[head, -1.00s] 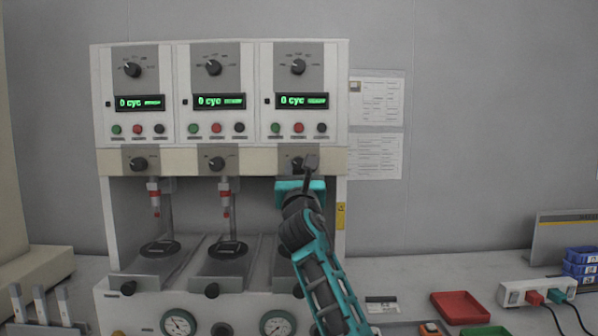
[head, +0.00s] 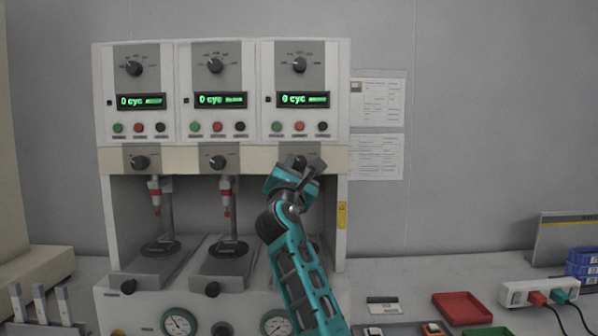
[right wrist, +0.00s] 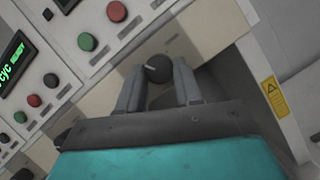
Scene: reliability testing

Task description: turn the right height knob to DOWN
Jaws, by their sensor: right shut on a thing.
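The right height knob (right wrist: 158,68) is a round black knob on the cream strip under the right-hand station of the white test machine. In the right wrist view it sits between the two grey fingers of my right gripper (right wrist: 158,76), which is shut on it. In the head view my right gripper (head: 304,164) is at the knob, tilted, and covers most of it and its labels. The knob's pointer direction cannot be read clearly. My left gripper is not in view.
Matching knobs sit on the left (head: 139,162) and middle (head: 218,162) stations. Above are displays (head: 303,100), upper dials (head: 299,65) and coloured buttons. A red tray (head: 462,308) and a power strip (head: 538,293) lie on the bench at right.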

